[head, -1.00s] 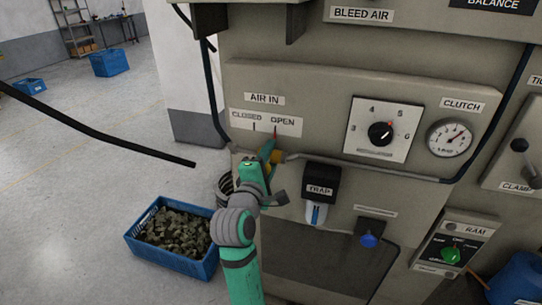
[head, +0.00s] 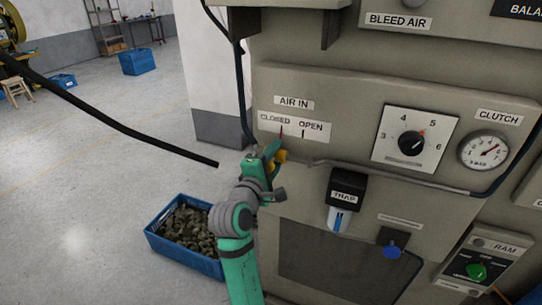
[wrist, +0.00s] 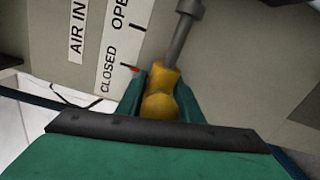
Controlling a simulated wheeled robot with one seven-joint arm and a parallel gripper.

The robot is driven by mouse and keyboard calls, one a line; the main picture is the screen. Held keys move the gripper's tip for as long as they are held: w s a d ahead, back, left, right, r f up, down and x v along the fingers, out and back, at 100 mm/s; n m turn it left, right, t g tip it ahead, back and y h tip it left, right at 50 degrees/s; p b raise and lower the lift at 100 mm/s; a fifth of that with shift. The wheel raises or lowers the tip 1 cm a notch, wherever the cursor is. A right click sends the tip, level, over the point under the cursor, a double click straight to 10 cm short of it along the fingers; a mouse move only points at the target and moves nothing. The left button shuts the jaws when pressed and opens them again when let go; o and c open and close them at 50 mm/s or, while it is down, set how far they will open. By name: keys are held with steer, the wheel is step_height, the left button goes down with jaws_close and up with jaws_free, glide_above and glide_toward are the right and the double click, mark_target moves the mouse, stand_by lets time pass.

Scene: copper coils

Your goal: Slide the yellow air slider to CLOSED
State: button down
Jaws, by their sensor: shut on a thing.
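The yellow air slider (head: 281,157) sits on the pipe under the AIR IN label plate (head: 293,127). Its red pointer (head: 282,132) stands at the CLOSED mark, and the OPEN mark shows as a plain dark tick. In the wrist view the yellow slider (wrist: 163,104) lies between the two green fingers, and the red pointer (wrist: 131,68) is beside the word CLOSED. My gripper (head: 270,151) is shut on the slider, also in the wrist view (wrist: 162,82). The fingers hide part of the slider in the head view.
A trap unit (head: 345,195) hangs from the pipe right of the gripper. A dial (head: 411,142) and a clutch gauge (head: 486,151) are further right. A blue crate (head: 182,258) of dark pieces stands on the floor at left. A black hose (head: 110,122) crosses the left side.

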steer(key=shift+w+a, duration=0.1)
steer(key=shift+a, duration=0.3)
steer(key=c, duration=1.4)
jaws_free()
steer(key=shift+d, duration=0.15)
steer(key=v, duration=1)
steer(key=shift+s, duration=0.4)
steer(key=shift+w+f, duration=0.1)
